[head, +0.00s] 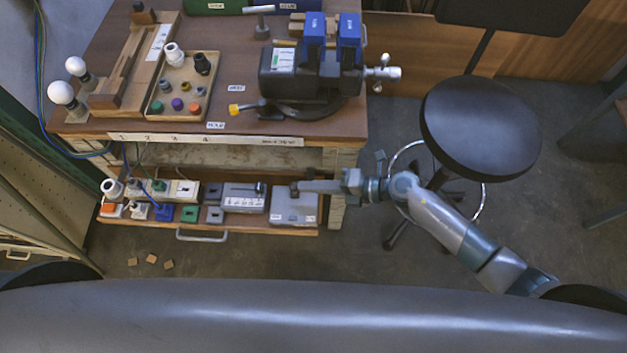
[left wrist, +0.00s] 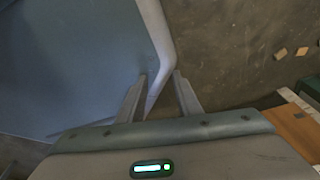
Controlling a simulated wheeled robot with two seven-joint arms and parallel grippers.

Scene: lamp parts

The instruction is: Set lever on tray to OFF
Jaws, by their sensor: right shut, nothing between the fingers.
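The pulled-out wooden tray (head: 270,232) sits under the workbench and holds several small parts. A grey box with a white marked plate and a dark lever (head: 260,188) at its top right stands on it. The lever's exact setting is too small to read. Another grey box (head: 295,209) stands at the tray's right end. My right gripper (head: 294,188) reaches in from the right, shut and empty, its tips over the back of that right-hand box, just right of the lever. Contact with the lever cannot be told. My left gripper (left wrist: 160,85) is open and empty in the left wrist view.
The workbench top (head: 200,125) overhangs behind the tray, with a blue-jawed vise (head: 310,75) on it. A round black stool (head: 480,130) stands right, behind my right arm. Small wooden pieces (head: 152,259) lie on the floor in front of the tray.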

